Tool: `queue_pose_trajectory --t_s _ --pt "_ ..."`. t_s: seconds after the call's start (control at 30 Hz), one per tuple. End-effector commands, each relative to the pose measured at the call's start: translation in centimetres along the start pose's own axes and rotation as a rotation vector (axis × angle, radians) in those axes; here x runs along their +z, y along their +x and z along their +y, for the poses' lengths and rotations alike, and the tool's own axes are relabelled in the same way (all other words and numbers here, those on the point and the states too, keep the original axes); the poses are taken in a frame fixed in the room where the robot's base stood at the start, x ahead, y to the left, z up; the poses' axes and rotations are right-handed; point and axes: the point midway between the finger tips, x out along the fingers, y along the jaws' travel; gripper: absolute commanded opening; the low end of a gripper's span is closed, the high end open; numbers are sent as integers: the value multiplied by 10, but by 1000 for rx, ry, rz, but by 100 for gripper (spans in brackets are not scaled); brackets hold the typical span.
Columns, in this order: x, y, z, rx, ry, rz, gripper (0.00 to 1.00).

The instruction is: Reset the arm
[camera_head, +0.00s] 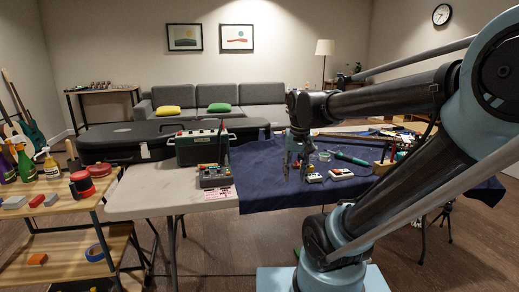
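My arm (385,100) reaches from the right side of the picture to the left, over the table. My gripper (294,170) hangs from its end, pointing down above the dark blue cloth (258,190). Its two fingers look apart, with nothing visible between them. It is just left of small pedal-like boxes (313,177) and right of a grey multi-button box (214,176). Whether the fingertips touch the cloth cannot be told from this view.
A green amplifier (202,147) and a black guitar case (125,142) stand on the table's left part. A teal-handled tool (350,158) and a wooden holder (382,167) lie to the right. A wooden shelf (60,205) with bottles and tins stands at left.

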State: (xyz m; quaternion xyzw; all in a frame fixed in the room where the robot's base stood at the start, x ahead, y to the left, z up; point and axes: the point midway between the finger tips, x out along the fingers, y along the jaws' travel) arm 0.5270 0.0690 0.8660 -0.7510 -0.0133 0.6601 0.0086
Motion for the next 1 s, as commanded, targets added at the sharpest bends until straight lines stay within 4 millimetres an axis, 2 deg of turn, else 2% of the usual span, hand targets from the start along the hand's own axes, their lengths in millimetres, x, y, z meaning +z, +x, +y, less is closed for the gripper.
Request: queue_pose_trajectory --t_s 0.03,0.2,0.4,0.5,0.67,1.0 --pt "13 8 11 3 5 7 37" --pt "51 35 40 12 -1 30 37" --pt "88 67 63 25 -8 54 37" --pt "100 78 68 30 -12 60 37" --pt "108 87 71 34 -18 66 37" --pt "108 87 72 34 -18 66 37"
